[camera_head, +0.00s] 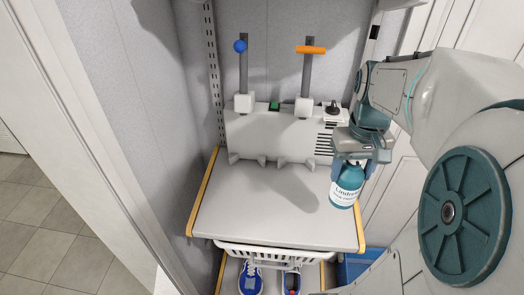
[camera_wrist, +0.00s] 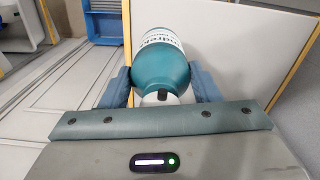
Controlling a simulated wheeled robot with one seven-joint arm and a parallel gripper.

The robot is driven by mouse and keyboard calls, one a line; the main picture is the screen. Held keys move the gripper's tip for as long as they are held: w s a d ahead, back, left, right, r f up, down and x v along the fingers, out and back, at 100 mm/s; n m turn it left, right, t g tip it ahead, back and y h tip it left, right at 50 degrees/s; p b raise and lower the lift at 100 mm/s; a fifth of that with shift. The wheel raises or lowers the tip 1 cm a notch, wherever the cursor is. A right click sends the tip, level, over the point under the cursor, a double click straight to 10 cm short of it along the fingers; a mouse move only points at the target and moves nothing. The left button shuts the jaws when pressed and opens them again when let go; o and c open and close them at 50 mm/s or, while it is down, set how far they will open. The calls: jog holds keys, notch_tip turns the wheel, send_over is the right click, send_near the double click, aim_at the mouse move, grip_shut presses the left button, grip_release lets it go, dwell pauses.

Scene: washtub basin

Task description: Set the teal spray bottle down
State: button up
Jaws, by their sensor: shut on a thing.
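The teal spray bottle (camera_head: 346,190) has a white label and hangs below my gripper (camera_head: 352,163) at the right side of the grey shelf (camera_head: 245,210). My gripper is shut on its upper part. In the wrist view the bottle (camera_wrist: 160,68) sits between the two blue-grey fingers, overlapping the shelf's tan edge strip. Its base is hidden there. I cannot tell whether the bottle touches the shelf.
A grey panel (camera_head: 270,138) with a blue-knobbed lever (camera_head: 240,47) and an orange-handled lever (camera_head: 311,50) stands at the back. The shelf's middle and left are clear. Below are a white basket (camera_head: 270,253) and blue shoes (camera_head: 250,278).

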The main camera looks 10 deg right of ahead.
jog(key=w+a+f+p, duration=0.2)
jog(key=w+a+f, duration=0.5)
jog(key=w+f, duration=0.3)
jog(key=shift+f, duration=0.45)
jog(key=shift+f, duration=0.2)
jog(key=o, duration=1.6)
jog(key=shift+c, duration=0.2)
